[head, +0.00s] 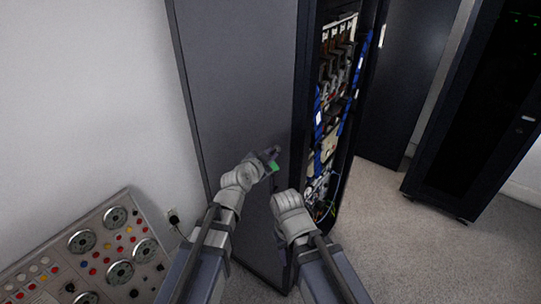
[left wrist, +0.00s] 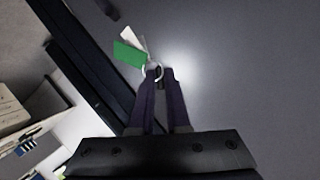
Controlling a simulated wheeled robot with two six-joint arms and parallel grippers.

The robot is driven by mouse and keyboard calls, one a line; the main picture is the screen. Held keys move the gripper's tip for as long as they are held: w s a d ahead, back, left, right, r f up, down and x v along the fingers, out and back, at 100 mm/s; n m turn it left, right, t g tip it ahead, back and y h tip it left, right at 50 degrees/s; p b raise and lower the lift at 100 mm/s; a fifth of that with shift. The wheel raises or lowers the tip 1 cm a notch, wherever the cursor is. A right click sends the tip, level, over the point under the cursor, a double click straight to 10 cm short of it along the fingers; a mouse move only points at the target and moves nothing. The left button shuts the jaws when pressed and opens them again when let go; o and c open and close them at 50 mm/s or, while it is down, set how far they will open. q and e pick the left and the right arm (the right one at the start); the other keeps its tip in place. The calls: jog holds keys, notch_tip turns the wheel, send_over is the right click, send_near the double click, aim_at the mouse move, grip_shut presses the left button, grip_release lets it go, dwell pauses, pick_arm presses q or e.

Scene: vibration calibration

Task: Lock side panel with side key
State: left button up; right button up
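The side panel (head: 235,80) is the large dark grey side of a tall cabinet, and its flat surface fills the right of the left wrist view (left wrist: 250,60). My left gripper (head: 274,154) is in front of the panel, near its front edge. In the left wrist view its fingers (left wrist: 158,76) are closed together on the side key's ring (left wrist: 153,73). A green tag (left wrist: 128,53) and a white tag hang from the ring; the green tag also shows in the head view (head: 274,167). The key's shaft is mostly hidden. My right gripper (head: 288,200) is low by the cabinet's front edge, fingertips not clear.
The cabinet's open front shows circuit boards and blue cables (head: 322,110). An open dark door (head: 408,70) and another black rack (head: 480,100) stand to the right. A control console (head: 105,250) with dials is at lower left. Carpet (head: 400,220) at right is clear.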

pick_arm(q)
grip_shut()
dwell(0.3)
jog(key=shift+a+r+n+g+h+p, duration=0.1)
jog(key=shift+n+g+h+p, duration=0.3)
jog(key=shift+n, duration=0.3)
jog(key=shift+w+n+g+h+p, duration=0.15)
jog(key=shift+n+g+h, duration=0.2)
jog(key=shift+n, duration=0.4)
jog(key=shift+s+n+g+h+p, duration=0.15)
jog(key=shift+n+g+h, duration=0.2)
jog(key=shift+n, duration=0.4)
jog(key=shift+w, duration=0.1)
jog(key=shift+o, duration=2.4)
grip_release()
